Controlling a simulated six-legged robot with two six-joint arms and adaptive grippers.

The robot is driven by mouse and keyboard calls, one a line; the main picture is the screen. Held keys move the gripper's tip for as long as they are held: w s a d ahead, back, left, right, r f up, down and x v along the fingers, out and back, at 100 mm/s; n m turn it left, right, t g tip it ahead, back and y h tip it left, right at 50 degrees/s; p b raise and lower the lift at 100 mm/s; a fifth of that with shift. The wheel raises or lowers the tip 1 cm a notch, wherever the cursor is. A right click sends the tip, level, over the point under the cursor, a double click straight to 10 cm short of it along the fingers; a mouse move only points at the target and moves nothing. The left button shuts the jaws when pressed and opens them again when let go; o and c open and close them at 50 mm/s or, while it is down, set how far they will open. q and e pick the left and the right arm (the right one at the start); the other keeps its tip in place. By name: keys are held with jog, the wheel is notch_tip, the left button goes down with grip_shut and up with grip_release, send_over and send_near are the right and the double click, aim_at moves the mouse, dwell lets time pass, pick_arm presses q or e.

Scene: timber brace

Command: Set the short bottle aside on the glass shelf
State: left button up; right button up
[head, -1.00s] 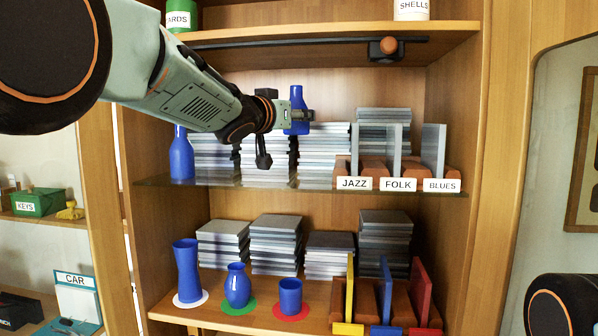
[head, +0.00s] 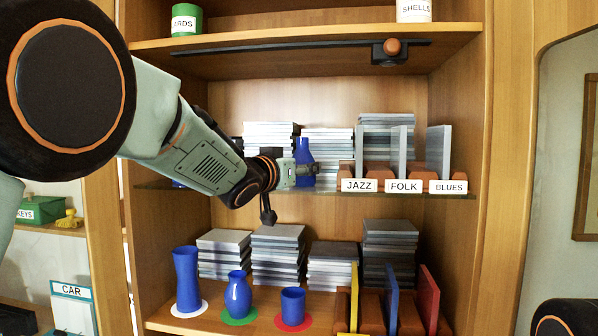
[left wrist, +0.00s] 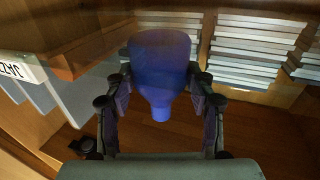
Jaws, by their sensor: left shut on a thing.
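The short blue bottle (head: 304,153) is upright in my left gripper (head: 306,170), at the level of the glass shelf (head: 330,191). I cannot tell whether its base touches the glass. In the left wrist view, which is upside down, the fingers of my left gripper (left wrist: 160,105) close around the bottle (left wrist: 160,70) from both sides. My left arm hides most of the left end of the glass shelf. A bit of another blue bottle (head: 178,184) shows there behind my arm. My right gripper is out of view.
Stacks of cases (head: 327,145) stand behind the held bottle. The JAZZ label (head: 358,185) and brown dividers (head: 378,172) are close to its right. Below, a tall blue vase (head: 186,275), a round vase (head: 238,290) and a cup (head: 292,304) stand on coloured discs.

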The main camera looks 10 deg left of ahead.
pick_arm(q)
jog(key=shift+s+d+r, duration=0.1)
jog(key=shift+r, duration=0.1)
jog(key=shift+s+f, duration=0.1)
jog(key=shift+f, duration=0.05)
jog(key=o, duration=0.8)
jog(key=shift+f, duration=0.15)
jog(key=o, duration=0.5)
